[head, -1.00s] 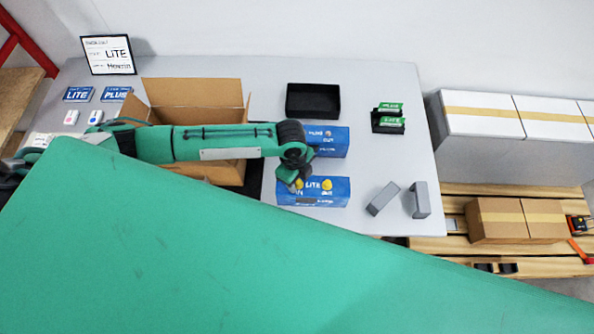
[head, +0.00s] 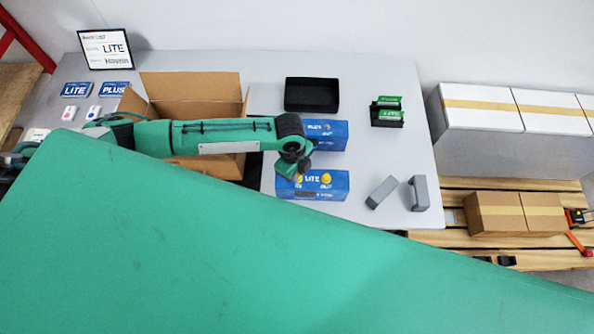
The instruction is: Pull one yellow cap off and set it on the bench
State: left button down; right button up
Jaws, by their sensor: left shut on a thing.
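A blue LITE unit (head: 336,188) lies on the bench (head: 355,150) near its front edge. A yellow cap (head: 326,178) sits on its right part. My left gripper (head: 298,179) reaches down over the left part of the unit. It is shut on a second yellow cap (head: 299,178), which is mostly hidden by the fingers. I cannot tell whether that cap is seated or lifted. My right gripper is not in view.
A blue PLUS unit (head: 335,135) lies behind. A black tray (head: 312,95), green cards in a black holder (head: 387,112) and two grey blocks (head: 381,192) (head: 419,194) stand around. An open carton (head: 190,88) is left. Bench between the units and grey blocks is clear.

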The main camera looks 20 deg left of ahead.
pick_arm(q)
jog(key=shift+r+p, duration=0.4)
jog(key=shift+r+p, duration=0.7)
jog(key=shift+r, duration=2.75)
